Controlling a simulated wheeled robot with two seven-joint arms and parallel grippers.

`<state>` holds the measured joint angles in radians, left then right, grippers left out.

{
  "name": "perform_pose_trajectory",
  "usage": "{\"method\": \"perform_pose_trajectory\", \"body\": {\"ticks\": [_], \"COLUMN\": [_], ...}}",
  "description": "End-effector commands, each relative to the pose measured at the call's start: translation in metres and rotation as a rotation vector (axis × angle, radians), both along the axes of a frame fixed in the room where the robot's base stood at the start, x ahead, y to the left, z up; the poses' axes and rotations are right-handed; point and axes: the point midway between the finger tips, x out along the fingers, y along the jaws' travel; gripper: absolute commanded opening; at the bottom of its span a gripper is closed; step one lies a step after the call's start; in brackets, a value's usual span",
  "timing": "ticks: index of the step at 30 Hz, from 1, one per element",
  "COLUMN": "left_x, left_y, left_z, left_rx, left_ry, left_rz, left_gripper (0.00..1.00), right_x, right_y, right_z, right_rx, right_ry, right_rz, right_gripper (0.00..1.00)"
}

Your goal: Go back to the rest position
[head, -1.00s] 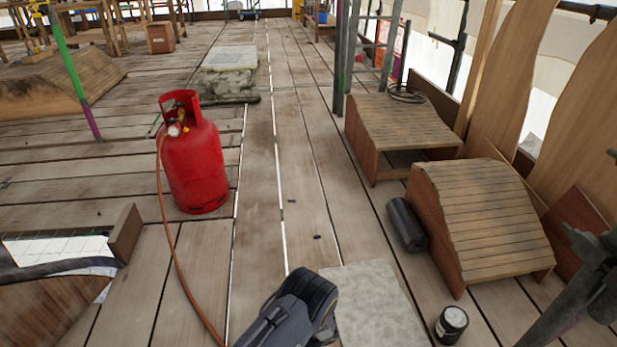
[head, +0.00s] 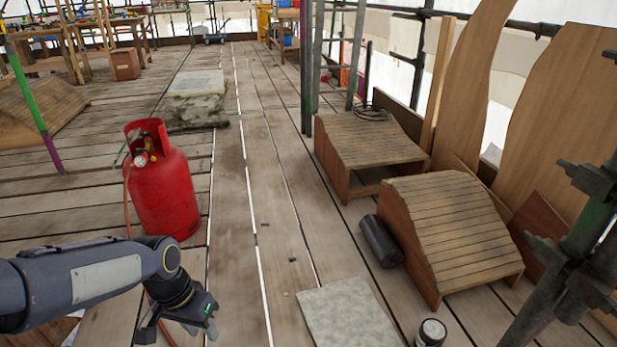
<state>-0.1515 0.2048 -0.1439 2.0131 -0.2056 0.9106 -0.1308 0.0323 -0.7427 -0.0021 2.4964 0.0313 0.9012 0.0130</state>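My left arm comes in from the left edge at the lower left. My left gripper (head: 178,328) hangs at its end, pointing down over the planks. Its fingers stand apart with nothing seen between them. It is in front of and below the red gas cylinder (head: 162,190), and the two look apart. My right gripper is not in the head view.
A grey slab (head: 345,318) lies at the bottom middle. A black roll (head: 380,240) lies beside the curved wooden-slatted pieces (head: 455,235) on the right. Scaffold poles (head: 575,270) stand at the lower right. The plank floor (head: 250,170) is mostly clear in the middle.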

Motion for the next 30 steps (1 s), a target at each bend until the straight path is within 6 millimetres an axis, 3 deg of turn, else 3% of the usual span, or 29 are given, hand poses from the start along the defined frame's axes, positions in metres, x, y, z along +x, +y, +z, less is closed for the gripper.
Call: {"method": "perform_pose_trajectory", "body": {"ticks": [1,3,9,22,24,30], "left_x": [-0.015,-0.036,-0.09,-0.151,-0.149,-0.149], "left_y": [0.005,0.007,0.007,-0.005,-0.005,-0.005], "left_z": [0.019,0.038,0.071,0.082,0.109,0.153], "left_rx": [-0.035,-0.081,-0.182,-0.282,-0.28,-0.28], "left_ry": [-0.041,-0.088,-0.208,-0.371,-0.362,-0.362], "left_rz": [0.05,0.113,0.258,0.43,0.424,0.423], "left_gripper": [0.33,0.33,0.33,0.33,0.33,0.33], "right_x": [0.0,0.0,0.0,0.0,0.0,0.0], "right_y": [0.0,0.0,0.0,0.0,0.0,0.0], "right_z": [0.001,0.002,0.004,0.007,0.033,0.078], "right_rx": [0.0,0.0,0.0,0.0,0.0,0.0], "right_ry": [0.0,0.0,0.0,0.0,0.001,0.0], "right_rz": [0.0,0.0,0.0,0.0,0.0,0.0], "right_gripper": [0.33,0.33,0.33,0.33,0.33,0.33]}}
